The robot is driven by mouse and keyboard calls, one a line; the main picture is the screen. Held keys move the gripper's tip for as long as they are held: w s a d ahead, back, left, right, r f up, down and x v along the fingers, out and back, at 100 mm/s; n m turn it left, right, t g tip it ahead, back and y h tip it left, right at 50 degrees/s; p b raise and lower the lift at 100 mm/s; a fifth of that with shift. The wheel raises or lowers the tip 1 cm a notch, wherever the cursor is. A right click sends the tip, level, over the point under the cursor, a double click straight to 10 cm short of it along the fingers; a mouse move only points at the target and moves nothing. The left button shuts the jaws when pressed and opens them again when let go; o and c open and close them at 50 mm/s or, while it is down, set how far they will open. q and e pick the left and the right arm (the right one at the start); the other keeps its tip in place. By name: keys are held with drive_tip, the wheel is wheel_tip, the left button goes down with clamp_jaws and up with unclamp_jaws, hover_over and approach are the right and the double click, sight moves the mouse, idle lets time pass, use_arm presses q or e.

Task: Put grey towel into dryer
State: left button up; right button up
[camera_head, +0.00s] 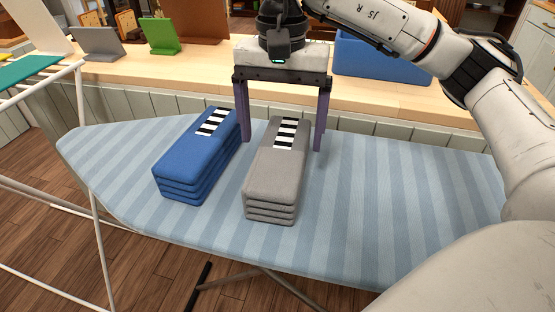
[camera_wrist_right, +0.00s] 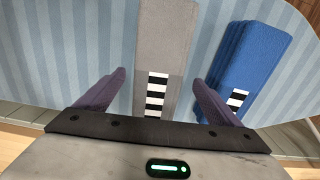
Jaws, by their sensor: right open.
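The grey towel (camera_head: 272,182) lies folded in a stack on the ironing board, with a black-and-white striped patch at its far end. It also shows in the right wrist view (camera_wrist_right: 165,45), between the fingers. My right gripper (camera_head: 281,145) is open, its two purple fingers on either side of the towel's far end. In the right wrist view the fingers (camera_wrist_right: 158,78) stand apart with gaps to the towel. The left finger is close to the blue towel. My left gripper is not in view, and no dryer shows.
A folded blue towel (camera_head: 190,165) lies just left of the grey one on the striped ironing board (camera_head: 390,215). A wooden counter (camera_head: 205,72) runs behind, with a blue bin (camera_head: 375,62). A white rack (camera_head: 82,130) stands at left. The board's right side is clear.

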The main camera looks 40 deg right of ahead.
sight(283, 147)
drive_tip(key=f, duration=0.5)
drive_tip(key=shift+s+f, duration=0.25)
drive_tip(key=shift+f, duration=0.6)
drive_tip(key=c, duration=1.3)
wheel_tip(283, 147, up, 10)
drive_tip(key=shift+r+p, duration=0.1)
drive_tip(key=shift+p, duration=0.25)
drive_tip(key=o, duration=0.7)
drive_tip(key=c, duration=1)
